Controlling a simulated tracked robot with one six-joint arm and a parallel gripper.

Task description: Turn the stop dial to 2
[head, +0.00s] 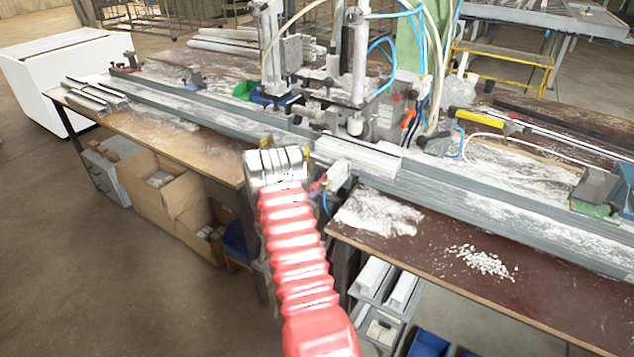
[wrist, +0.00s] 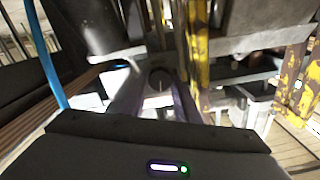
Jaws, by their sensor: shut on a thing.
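The stop dial (wrist: 160,78) is a small dark round knob with a thin pale line on its face. It shows in the wrist view between the two fingers of my gripper (wrist: 157,92), which is shut on it. The scale and numbers around the dial cannot be read, so I cannot tell its setting. In the head view my red ribbed arm reaches up to the front edge of the clamp bench (head: 460,195). Its silver wrist hides the fingertips and the dial there.
A pneumatic clamp unit (head: 355,85) with blue hoses stands behind my wrist. A blue hose (wrist: 47,55) and a worn yellow post (wrist: 296,70) flank the gripper in the wrist view. Cardboard boxes (head: 160,195) stand below the bench at left. White chips (head: 482,261) lie at right.

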